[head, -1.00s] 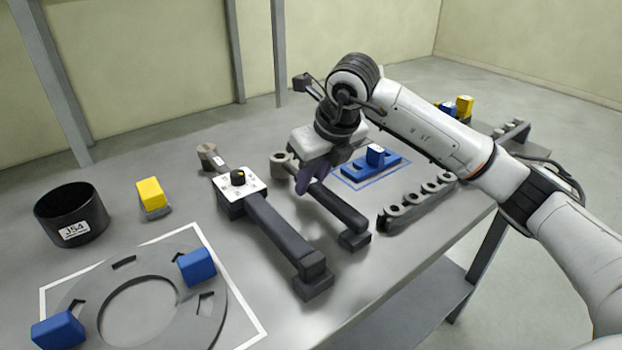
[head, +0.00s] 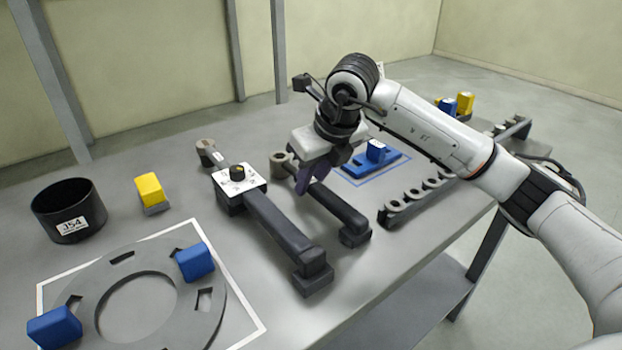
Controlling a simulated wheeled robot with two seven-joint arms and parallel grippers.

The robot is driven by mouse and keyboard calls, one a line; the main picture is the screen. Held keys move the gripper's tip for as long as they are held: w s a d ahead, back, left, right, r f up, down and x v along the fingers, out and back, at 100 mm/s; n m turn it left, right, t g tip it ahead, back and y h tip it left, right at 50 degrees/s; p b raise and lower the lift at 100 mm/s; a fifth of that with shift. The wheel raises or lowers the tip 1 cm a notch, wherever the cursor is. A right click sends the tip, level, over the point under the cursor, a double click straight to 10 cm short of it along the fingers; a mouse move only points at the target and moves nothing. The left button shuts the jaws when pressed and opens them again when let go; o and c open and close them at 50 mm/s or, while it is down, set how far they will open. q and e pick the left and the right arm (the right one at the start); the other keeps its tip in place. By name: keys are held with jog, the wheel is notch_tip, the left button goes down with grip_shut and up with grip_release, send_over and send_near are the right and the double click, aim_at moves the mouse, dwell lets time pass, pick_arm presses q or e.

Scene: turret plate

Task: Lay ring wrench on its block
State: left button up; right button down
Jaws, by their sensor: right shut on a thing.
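The ring wrench (head: 338,207) has a grey ring end and a dark handle. It slants from the ring at the back left to a dark block (head: 355,238) at the front right. My right gripper (head: 312,182) is over the handle near the ring, shut on the wrench. The jaws hide part of the handle. The handle's near end is at the block, but I cannot tell whether it touches. My left gripper is not in view.
Left of it lies a dark tool (head: 272,220) with a white dial box (head: 239,182). A row of grey rings (head: 415,199) stands to the right. A blue part (head: 374,158) is behind. A flat ring plate (head: 95,300) and black cylinder (head: 70,211) are at left.

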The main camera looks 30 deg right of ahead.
dwell(0.4)
jog(key=c, duration=1.5)
grip_release()
jog(key=shift+o, duration=0.2)
jog(key=shift+f, duration=0.15)
jog(key=shift+r+p, duration=2.25)
jog(key=shift+r, duration=1.3)
